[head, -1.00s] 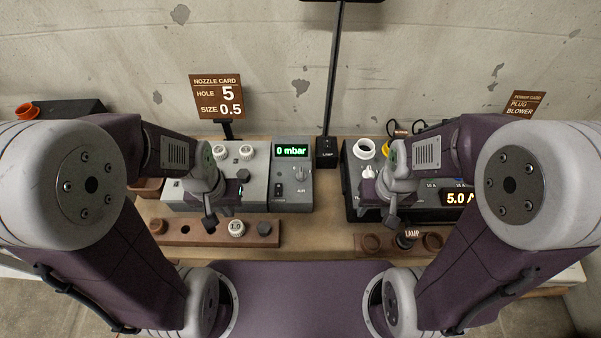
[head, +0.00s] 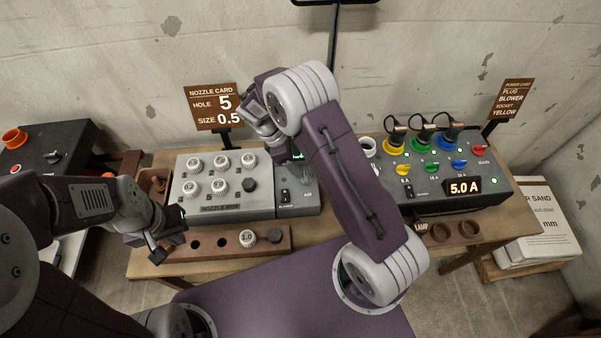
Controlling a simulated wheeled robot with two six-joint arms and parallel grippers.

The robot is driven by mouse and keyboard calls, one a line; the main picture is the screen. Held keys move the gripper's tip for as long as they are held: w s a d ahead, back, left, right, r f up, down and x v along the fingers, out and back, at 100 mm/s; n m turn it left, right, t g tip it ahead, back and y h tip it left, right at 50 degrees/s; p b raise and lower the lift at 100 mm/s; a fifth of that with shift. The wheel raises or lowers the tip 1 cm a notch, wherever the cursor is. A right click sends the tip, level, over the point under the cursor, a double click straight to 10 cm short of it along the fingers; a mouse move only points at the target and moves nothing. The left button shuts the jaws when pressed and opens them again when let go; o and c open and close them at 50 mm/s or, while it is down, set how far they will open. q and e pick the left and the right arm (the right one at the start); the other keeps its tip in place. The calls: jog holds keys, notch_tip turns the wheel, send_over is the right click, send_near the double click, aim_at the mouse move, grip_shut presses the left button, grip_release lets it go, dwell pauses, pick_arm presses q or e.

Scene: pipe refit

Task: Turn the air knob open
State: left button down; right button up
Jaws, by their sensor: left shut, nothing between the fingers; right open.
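The grey air unit (head: 308,206) stands right of the nozzle box, with an AIR label and a blower switch (head: 286,197) on its front. The air knob is hidden behind my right arm and gripper. Only a sliver of the unit's green display (head: 298,156) shows. My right gripper (head: 288,152) is open over the back of this unit, pointing down; its fingertips are largely hidden, so I cannot tell whether it touches the knob. My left gripper (head: 165,248) is shut and empty, by the left end of the wooden nozzle rack.
The nozzle box (head: 235,208) holds several white nozzles and a dark one. The wooden rack (head: 210,253) lies in front. The power box (head: 425,208) with coloured knobs and plugs stands right, reading 5.0 A. A nozzle card (head: 213,106) stands behind. A dark console (head: 45,148) is far left.

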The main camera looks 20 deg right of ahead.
aim_at(306, 176)
jog(key=p+x, duration=0.1)
jog(key=x, duration=0.7)
jog(key=shift+w+f, duration=0.1)
jog(key=shift+f, duration=0.3)
jog(key=shift+w+a, duration=0.1)
jog(key=shift+a, duration=0.05)
jog(key=c, duration=1.4)
